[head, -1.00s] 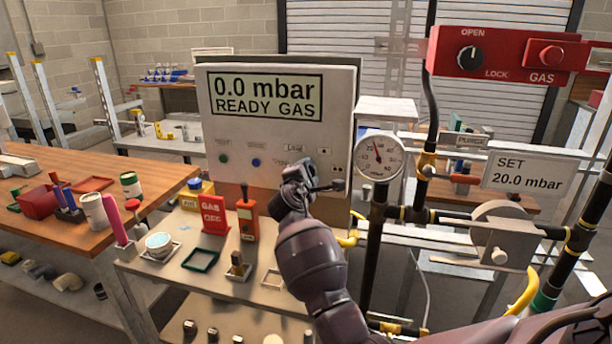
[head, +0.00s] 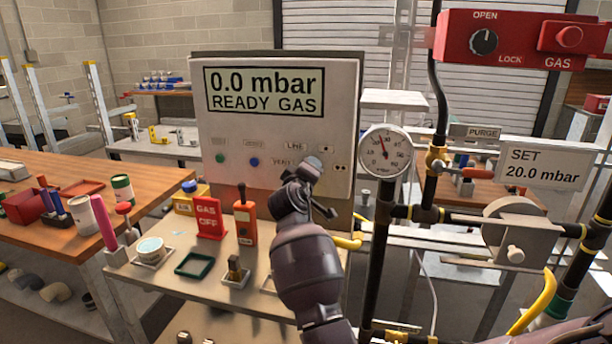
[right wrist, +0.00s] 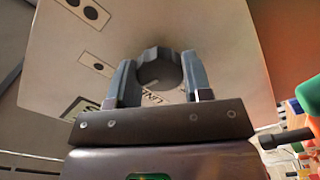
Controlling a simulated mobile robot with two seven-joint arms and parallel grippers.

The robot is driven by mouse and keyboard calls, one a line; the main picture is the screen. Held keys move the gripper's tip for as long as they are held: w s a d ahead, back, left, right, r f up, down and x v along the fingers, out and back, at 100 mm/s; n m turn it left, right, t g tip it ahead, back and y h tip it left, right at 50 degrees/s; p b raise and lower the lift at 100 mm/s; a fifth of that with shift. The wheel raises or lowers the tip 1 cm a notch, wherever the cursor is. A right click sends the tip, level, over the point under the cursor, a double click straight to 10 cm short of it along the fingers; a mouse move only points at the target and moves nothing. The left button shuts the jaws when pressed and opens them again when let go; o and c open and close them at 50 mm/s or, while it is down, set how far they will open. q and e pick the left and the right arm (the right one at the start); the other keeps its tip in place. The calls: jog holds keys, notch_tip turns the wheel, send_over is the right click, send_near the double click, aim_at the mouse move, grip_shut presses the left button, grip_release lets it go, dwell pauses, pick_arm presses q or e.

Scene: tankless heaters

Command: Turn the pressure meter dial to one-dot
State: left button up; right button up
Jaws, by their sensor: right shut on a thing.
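The pressure meter (head: 278,130) is a white panel reading "0.0 mbar READY GAS". Its lower right part has labels LINE and VENT, a one-dot label (head: 326,149) and a two-dot label (head: 341,168). My right gripper (head: 312,178) is at the panel's lower right and largely hides the dial in the head view. In the right wrist view the dark round dial (right wrist: 159,66) sits between the two fingers of my right gripper (right wrist: 160,82), which is shut on it. A light pointer mark on the dial faces the LINE label side. The one-dot label (right wrist: 97,67) also shows there. My left gripper is not in view.
A round gauge (head: 386,151) on black pipes stands right of the panel. A red gas box (head: 522,40) is above right, and a SET 20.0 mbar sign (head: 538,166) below it. A bench (head: 205,290) with a red GAS OFF sign (head: 208,218) stands below the panel.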

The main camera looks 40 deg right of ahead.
jog(key=shift+f+m+b, duration=0.15)
jog(key=shift+m+b, duration=0.35)
jog(key=shift+m, duration=1)
jog(key=o, duration=0.9)
jog(key=shift+s+a, duration=0.1)
